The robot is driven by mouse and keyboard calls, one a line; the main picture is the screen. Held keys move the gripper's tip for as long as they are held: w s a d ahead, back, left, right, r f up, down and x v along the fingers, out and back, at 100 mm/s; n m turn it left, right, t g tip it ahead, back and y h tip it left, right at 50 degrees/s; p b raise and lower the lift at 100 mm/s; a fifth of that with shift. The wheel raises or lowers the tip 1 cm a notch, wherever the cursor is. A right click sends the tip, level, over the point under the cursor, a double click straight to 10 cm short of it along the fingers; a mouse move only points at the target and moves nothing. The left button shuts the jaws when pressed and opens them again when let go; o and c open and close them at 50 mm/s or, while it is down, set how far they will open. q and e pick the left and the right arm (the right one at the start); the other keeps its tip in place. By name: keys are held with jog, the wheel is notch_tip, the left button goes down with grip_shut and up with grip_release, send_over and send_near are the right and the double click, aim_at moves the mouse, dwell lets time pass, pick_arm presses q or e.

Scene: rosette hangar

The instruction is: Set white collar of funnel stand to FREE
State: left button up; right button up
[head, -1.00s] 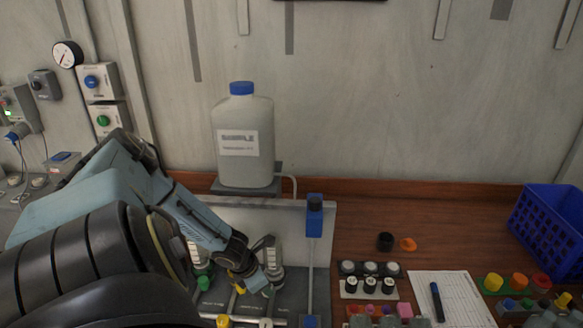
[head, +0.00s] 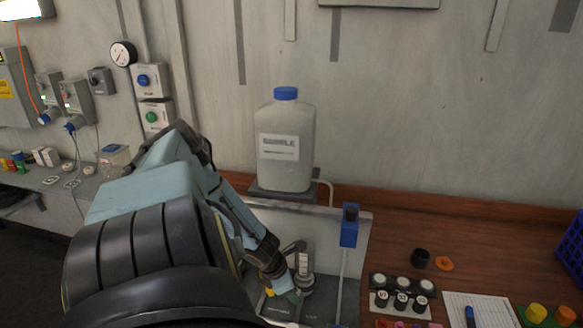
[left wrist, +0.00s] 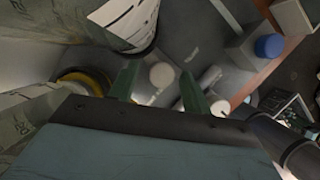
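The funnel stand (head: 355,240) is a pale panel with a grey base at the bench's front, below the big jug. My left gripper (head: 284,284) is low, just left of that cylinder's foot. In the left wrist view its two green fingers (left wrist: 160,90) are apart, with a gap between them. A round white piece (left wrist: 162,75) shows beyond that gap; I cannot tell whether it is the collar or whether the fingers touch it. Any FREE marking is unreadable. My right gripper is out of view.
A white jug (head: 285,150) with a blue cap stands behind the stand. A blue block (head: 349,225) tops a post at the right. Black-and-white pots (head: 401,300), a paper sheet (head: 482,312) and a blue crate (head: 572,250) lie further right.

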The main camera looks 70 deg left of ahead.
pick_arm(q)
jog(key=shift+d, duration=0.1)
jog(key=v, duration=1.3)
jog(key=shift+r, duration=0.2)
